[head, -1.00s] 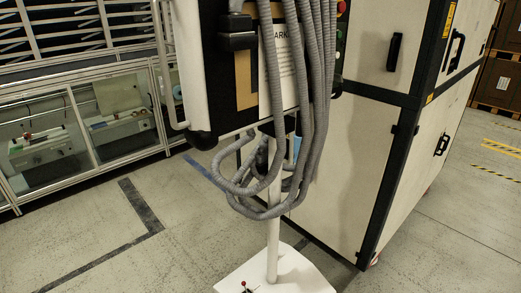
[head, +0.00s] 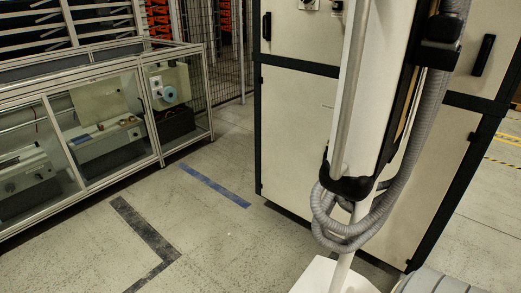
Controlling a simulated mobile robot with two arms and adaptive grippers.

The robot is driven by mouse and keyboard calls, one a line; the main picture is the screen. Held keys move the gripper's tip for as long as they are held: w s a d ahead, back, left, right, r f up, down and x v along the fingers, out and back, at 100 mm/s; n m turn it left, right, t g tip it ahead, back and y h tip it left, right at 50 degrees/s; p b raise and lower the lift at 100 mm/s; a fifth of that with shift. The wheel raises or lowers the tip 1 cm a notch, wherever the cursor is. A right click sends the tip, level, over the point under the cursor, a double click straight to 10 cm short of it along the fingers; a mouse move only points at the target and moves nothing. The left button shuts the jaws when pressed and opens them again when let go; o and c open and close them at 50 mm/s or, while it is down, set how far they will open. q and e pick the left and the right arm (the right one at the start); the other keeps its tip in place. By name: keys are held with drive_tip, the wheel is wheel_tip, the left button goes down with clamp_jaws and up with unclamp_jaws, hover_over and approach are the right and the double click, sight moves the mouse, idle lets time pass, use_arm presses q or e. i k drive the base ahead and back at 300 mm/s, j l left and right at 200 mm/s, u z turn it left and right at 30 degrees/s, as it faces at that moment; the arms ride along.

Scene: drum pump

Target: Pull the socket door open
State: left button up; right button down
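I cannot make out with certainty which part is the socket door. A white panel on a stand (head: 385,85) is seen nearly edge-on right of centre in the head view, with grey corrugated hoses (head: 425,125) hanging along its right side. A black holder (head: 438,40) sits at its upper right. Its face is mostly turned out of sight. Behind it stands a large cream cabinet (head: 295,130) with black edges. A black handle (head: 483,55) is on its upper right door, which looks shut. Neither of my grippers shows.
The stand's white base (head: 325,277) is on the floor. A glass-fronted bench (head: 105,120) runs along the left. Open floor (head: 215,235) with dark and blue tape lies between. A grey ribbed shape (head: 435,283) cuts into the bottom right.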

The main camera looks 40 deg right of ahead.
sight(297, 106)
drive_tip(key=i+j, duration=0.1)
drive_tip(key=i, duration=0.5)
drive_tip(key=i+j, duration=0.15)
drive_tip(key=i, duration=0.45)
drive_tip(key=i+l+z, duration=0.1)
drive_tip(key=i+z, duration=0.2)
drive_tip(key=z, duration=0.2)
drive_tip(key=i+z, duration=0.3)
drive_tip(key=z, duration=0.2)
drive_tip(key=i+j+z, duration=0.2)
drive_tip(key=z, duration=0.25)
drive_tip(key=i, duration=0.1)
